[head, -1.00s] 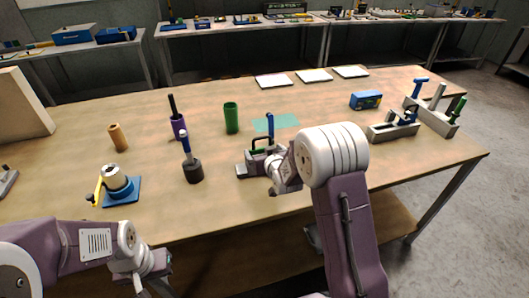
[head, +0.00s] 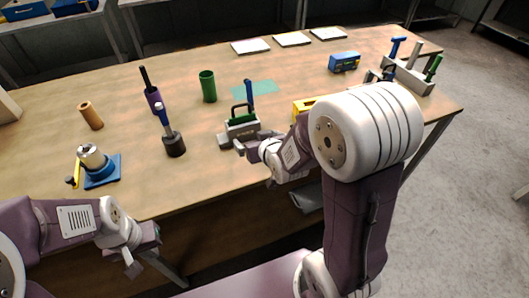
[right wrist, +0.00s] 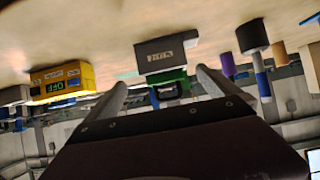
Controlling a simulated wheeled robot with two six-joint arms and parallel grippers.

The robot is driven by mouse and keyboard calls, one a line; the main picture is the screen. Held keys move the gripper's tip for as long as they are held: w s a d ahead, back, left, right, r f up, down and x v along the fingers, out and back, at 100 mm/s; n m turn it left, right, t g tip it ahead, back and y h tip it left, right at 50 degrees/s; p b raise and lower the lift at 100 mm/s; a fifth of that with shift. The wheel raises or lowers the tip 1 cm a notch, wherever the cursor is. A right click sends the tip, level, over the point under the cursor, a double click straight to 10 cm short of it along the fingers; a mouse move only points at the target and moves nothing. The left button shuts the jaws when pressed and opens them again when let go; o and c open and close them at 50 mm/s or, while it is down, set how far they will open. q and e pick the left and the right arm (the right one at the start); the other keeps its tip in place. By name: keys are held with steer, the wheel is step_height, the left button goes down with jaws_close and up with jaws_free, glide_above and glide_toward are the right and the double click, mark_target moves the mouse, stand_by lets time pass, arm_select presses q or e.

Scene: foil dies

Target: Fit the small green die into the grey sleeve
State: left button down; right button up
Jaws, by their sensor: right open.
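A small green piece (head: 241,123) with a dark loop handle sits at a grey block (head: 224,141) near the table's front edge. In the right wrist view the grey block (right wrist: 166,52) has a lettered face, and the green piece (right wrist: 170,78) shows beside it. A taller green cylinder (head: 208,86) stands behind. I cannot tell which part is the grey sleeve. My right gripper (head: 254,160) is open and empty in front of the block; its fingers (right wrist: 161,80) appear either side of the green piece, without clear contact. My left gripper (head: 140,255) hangs off the front edge, jaws unclear.
A yellow box (head: 303,107) is partly hidden behind my right arm. A dark cylinder with a blue handle (head: 174,145), a purple one (head: 153,99), a brown one (head: 91,117) and a blue-based fixture (head: 103,172) stand left. A blue box (head: 345,61) and a rack (head: 413,80) stand right.

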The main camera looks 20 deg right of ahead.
steer(key=s+f+g, duration=0.6)
steer(key=s+f, duration=0.1)
steer(key=s, duration=0.2)
steer(key=s+f+g, duration=0.2)
steer(key=s+g, duration=0.3)
steer(key=s, duration=0.6)
step_height(320, 180, up, 4)
steer(key=p, duration=0.4)
steer(key=shift+w+r, duration=0.15)
steer(key=shift+r, duration=0.05)
